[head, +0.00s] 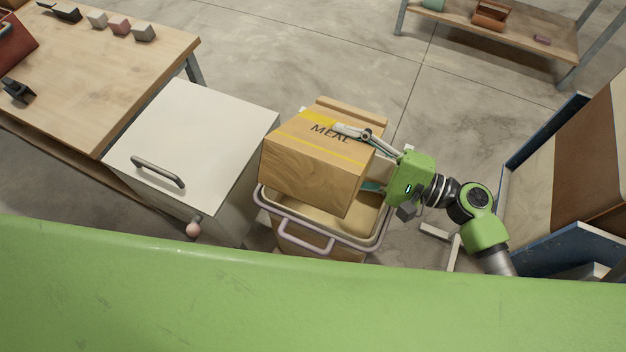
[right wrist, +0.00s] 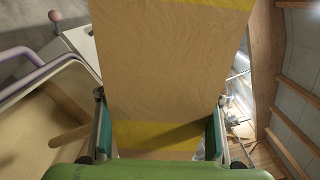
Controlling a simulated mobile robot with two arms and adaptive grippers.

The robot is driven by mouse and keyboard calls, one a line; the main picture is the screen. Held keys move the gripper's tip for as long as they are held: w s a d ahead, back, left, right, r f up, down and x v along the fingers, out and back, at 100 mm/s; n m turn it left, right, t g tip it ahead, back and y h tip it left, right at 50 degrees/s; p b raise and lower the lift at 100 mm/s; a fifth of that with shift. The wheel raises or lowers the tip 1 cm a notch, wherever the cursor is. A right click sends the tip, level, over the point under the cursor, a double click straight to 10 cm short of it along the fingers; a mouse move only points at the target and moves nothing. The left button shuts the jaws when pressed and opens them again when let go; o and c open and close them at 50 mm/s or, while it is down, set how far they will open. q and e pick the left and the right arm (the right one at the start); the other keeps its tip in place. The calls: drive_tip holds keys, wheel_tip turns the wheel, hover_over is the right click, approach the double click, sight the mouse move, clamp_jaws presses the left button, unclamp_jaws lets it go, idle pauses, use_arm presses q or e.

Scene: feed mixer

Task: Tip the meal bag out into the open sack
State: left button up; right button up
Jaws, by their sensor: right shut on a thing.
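The meal bag (head: 310,160) is a brown, box-shaped paper bag with yellow bands and the word MEAL. My right gripper (head: 362,152) is shut on it from the right side, one finger lying along the printed face. In the right wrist view the bag (right wrist: 170,60) fills the middle, between the two fingers of the gripper (right wrist: 159,112). The bag is over an open container with a pale lilac rim (head: 262,203), which seems to be the open sack; its beige inside shows in front of the bag. Whether meal is flowing is hidden. My left gripper is not in view.
A white cabinet (head: 190,125) with a dark handle stands just left of the container. A wooden table (head: 110,70) with small blocks is further left. A low shelf (head: 520,35) is at the back. Blue-sided panels (head: 570,250) stand at right. Bare floor lies behind the bag.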

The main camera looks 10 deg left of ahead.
sight(331, 146)
idle(0.5)
drive_tip(key=n+b, duration=0.1)
drive_tip(key=s+n+b, duration=0.1)
drive_tip(key=n+b, duration=0.1)
drive_tip(key=s+a+n+b, duration=0.1)
drive_tip(key=shift+s+r+n+b, duration=0.25)
drive_tip(key=shift+r+n+b, duration=0.05)
drive_tip(key=shift+r+b, duration=0.1)
drive_tip(key=shift+s+r+n, duration=0.15)
drive_tip(key=shift+n, duration=0.25)
drive_tip(key=shift+r, duration=0.25)
